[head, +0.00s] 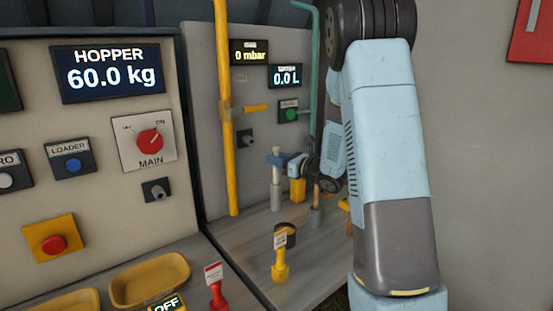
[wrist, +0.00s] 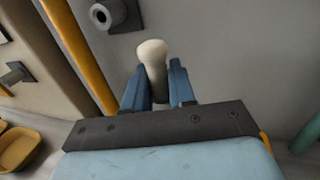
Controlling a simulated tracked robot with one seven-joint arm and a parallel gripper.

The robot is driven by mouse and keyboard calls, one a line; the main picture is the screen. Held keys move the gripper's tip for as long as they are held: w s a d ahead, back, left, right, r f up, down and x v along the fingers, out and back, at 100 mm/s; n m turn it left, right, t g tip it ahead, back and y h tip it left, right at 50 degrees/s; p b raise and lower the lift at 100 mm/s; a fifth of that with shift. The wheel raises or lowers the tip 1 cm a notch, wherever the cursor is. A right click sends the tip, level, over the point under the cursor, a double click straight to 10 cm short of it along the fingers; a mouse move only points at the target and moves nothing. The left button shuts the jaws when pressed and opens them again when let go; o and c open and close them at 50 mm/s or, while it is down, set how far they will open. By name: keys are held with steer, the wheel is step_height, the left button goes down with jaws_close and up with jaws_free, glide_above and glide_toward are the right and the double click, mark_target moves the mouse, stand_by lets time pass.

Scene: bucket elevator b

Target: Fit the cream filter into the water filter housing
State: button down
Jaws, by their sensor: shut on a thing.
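The cream filter (wrist: 152,52) is a pale rounded piece between the two blue fingers of my gripper (wrist: 158,68) in the wrist view. The fingers are shut on it, and its end sticks out past their tips. In the head view my gripper (head: 276,160) is small and far off, in front of the grey back panel. A grey round socket on a dark square plate (wrist: 104,15) is on the panel, up and left of the filter and apart from it. It also shows in the head view (head: 246,138). I cannot tell whether it is the water filter housing.
A yellow upright pipe (head: 226,110) with a side lever (head: 250,108) stands left of my gripper. A grey cylinder (head: 276,197) and a yellow block (head: 297,190) stand below it. A yellow tagged piece (head: 280,262) stands on the front of the grey bench.

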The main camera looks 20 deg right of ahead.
steer(key=shift+s+a+f, duration=0.1)
steer(key=shift+s+f, duration=0.1)
steer(key=shift+f, duration=0.7)
steer(key=shift+w+r, duration=0.15)
steer(key=shift+r, duration=0.3)
steer(key=shift+w+r, duration=0.15)
steer(key=shift+r, duration=1.45)
steer(key=shift+f, duration=1.65)
steer(key=c, duration=0.8)
jaws_free()
steer(key=shift+c, duration=0.2)
